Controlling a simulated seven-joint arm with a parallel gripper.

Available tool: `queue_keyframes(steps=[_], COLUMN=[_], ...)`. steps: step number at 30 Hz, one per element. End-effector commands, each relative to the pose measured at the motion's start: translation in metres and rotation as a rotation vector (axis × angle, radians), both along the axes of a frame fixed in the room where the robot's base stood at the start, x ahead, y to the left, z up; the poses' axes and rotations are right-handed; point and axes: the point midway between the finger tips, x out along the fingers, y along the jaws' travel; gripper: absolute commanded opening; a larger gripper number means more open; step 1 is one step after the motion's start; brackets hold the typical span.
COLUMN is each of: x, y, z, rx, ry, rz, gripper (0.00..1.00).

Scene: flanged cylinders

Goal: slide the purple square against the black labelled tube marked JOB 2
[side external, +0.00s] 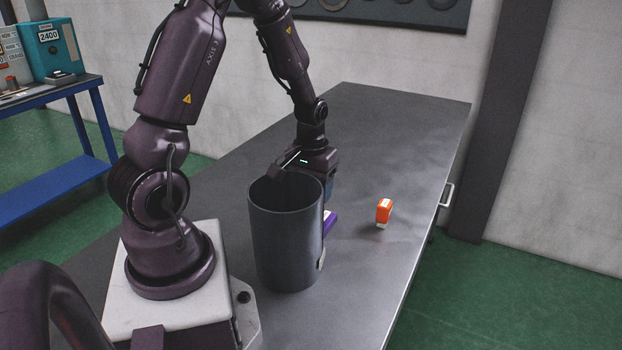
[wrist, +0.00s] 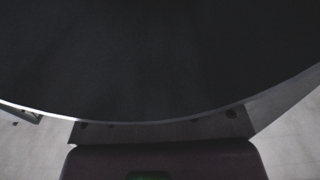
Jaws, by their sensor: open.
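The black tube (side external: 283,240) stands upright on the table in the side view, with its open top showing. A sliver of pale label shows at its right edge; its marking cannot be read. The purple square (side external: 330,221) shows only in part behind the tube's right edge; I cannot tell whether they touch. My gripper (side external: 328,189) is low behind the tube's rim, above the purple square. It is open, its fingertips mostly hidden. In the wrist view a dark curved surface, apparently the tube (wrist: 160,60), fills most of the picture and hides the square.
An orange block with a pale base (side external: 383,211) stands on the table to the right of the tube. The grey metal table (side external: 390,130) is clear toward the back and around the orange block. Its right edge drops to the green floor.

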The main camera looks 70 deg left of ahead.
Motion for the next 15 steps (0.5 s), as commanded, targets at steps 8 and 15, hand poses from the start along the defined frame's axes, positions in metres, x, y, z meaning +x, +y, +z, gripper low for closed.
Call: queue_keyframes(steps=[8,15], x=[0.001,0.001], y=[0.001,0.0], z=[0.042,0.095], rx=[0.005,0.004], ry=[-0.006,-0.006], rz=[-0.001,-0.002], gripper=[0.62,0.62])
